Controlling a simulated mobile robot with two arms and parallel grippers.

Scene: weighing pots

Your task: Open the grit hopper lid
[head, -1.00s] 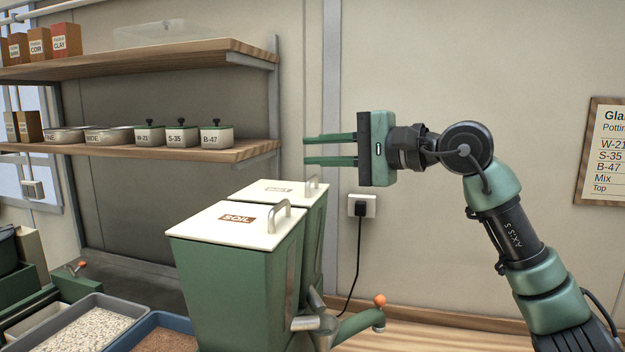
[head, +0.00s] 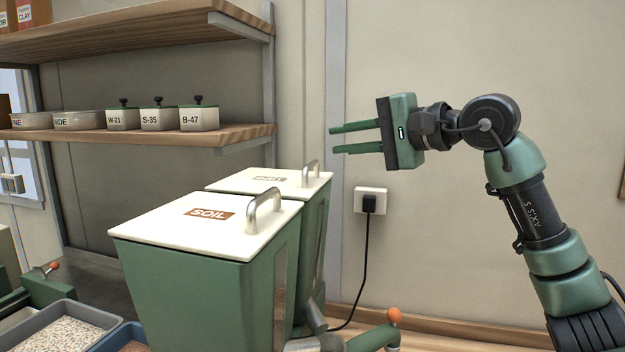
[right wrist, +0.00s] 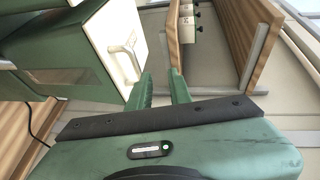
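The grit hopper stands behind the SOIL hopper, and its green side (head: 314,225) shows only in part. Its white lid (head: 230,183) is shut, with a metal handle (head: 311,173) at the right and a label that is hard to read. My right gripper (head: 333,140) is open and empty, above and to the right of that handle, apart from it. In the right wrist view the open fingers (right wrist: 160,74) show beside a white lid with a handle (right wrist: 122,58); I cannot tell which hopper it belongs to. My left gripper is not in view.
The SOIL hopper (head: 190,285) stands in front, its lid shut. Wooden shelves (head: 240,134) at the left hold labelled pots (head: 159,118). An outlet with a plug (head: 369,201) is on the wall. A tray of pale grit (head: 60,335) sits lower left. The wall behind the gripper is clear.

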